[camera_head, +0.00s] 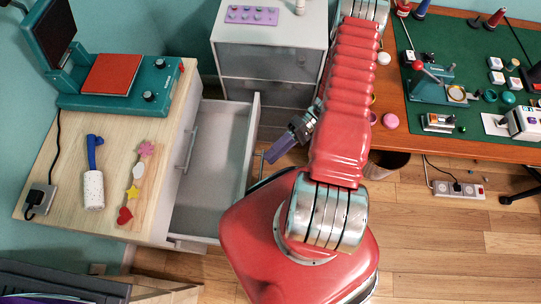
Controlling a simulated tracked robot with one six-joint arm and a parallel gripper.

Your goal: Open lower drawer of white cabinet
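The white cabinet (163,226) with a light wooden top stands at the left. A closed upper front with a handle (188,150) shows on its right side. Below that front, a drawer (205,180) is pulled well out to the right, and its grey inside looks empty. The drawer's front panel (251,140) faces my arm. My gripper (275,152) is just right of this panel, its purple end pointing down and left. I cannot tell whether it touches the panel or whether its fingers are open. The drawer's near right corner is hidden behind my red arm.
A grey-white drawer cabinet (270,36) with a purple tray (252,15) stands at the back. A wooden desk with a green mat (455,45) and several tools is at the right. A power strip (458,190) lies below it. Wooden floor (440,250) is clear at the lower right.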

